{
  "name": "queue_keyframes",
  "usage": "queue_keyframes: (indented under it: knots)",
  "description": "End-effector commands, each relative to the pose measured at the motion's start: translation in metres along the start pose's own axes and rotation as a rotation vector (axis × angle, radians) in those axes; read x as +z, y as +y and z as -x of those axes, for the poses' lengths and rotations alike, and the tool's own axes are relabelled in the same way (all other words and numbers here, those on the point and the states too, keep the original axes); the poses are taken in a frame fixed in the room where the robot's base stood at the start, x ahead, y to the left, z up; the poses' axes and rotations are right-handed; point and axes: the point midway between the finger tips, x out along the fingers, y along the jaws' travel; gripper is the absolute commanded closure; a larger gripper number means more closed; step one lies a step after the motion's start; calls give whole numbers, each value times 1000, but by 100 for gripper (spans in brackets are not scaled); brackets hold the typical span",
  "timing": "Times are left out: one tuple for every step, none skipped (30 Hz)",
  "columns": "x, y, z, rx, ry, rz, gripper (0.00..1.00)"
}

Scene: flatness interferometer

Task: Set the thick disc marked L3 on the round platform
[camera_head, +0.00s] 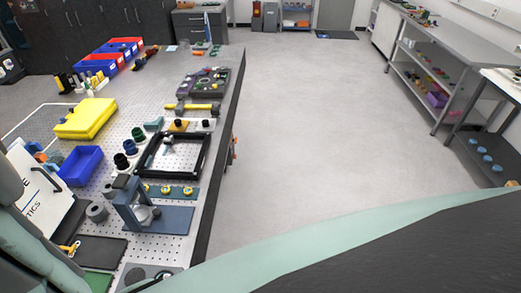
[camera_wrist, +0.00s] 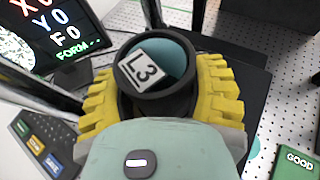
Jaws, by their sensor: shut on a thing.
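The thick disc marked L3 (camera_wrist: 168,104) has a black round body, a teal face inside its rim and a white label. It shows at the middle of the wrist view, between the ribbed yellow fingers of my gripper (camera_wrist: 160,92). The fingers are shut on its two sides. The disc appears held with its face toward the wrist camera. My gripper is out of sight in the head view. I cannot make out the round platform in either view; the disc and gripper hide what lies directly behind them.
In the wrist view a lit screen (camera_wrist: 60,35) stands at upper left, a dark flat surface (camera_wrist: 252,82) lies behind the gripper, and a green GOOD pad (camera_wrist: 297,160) is at lower right. The perforated bench (camera_head: 130,105) holds a yellow case (camera_head: 86,118), a blue bin (camera_head: 80,166) and small fixtures.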

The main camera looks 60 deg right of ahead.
Motion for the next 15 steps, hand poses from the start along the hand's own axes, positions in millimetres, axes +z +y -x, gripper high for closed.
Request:
queue_keyframes:
  knots:
    - [-2,-2,0,-4,0,-2,39]
    - [-1,-2,0,-4,0,-1,36]
    - [-1,-2,0,-5,0,-1,32]
    - [-1,-2,0,-5,0,-1,29]
    - [-1,-2,0,-5,0,-1,26]
    - [-1,-2,0,-5,0,-2,22]
    - [-1,-2,0,-5,0,-2,19]
    - [-1,-2,0,-6,0,-2,15]
    - [-1,-2,0,-6,0,-2,11]
    - [-1,-3,0,-6,0,-2,11]
    - [-1,-3,0,-6,0,-2,11]
    - [-1,-3,0,-6,0,-2,11]
    - [-1,-3,0,-6,0,-2,11]
    - [-1,-3,0,-6,0,-2,11]
    - [-1,-3,0,-6,0,-2,11]
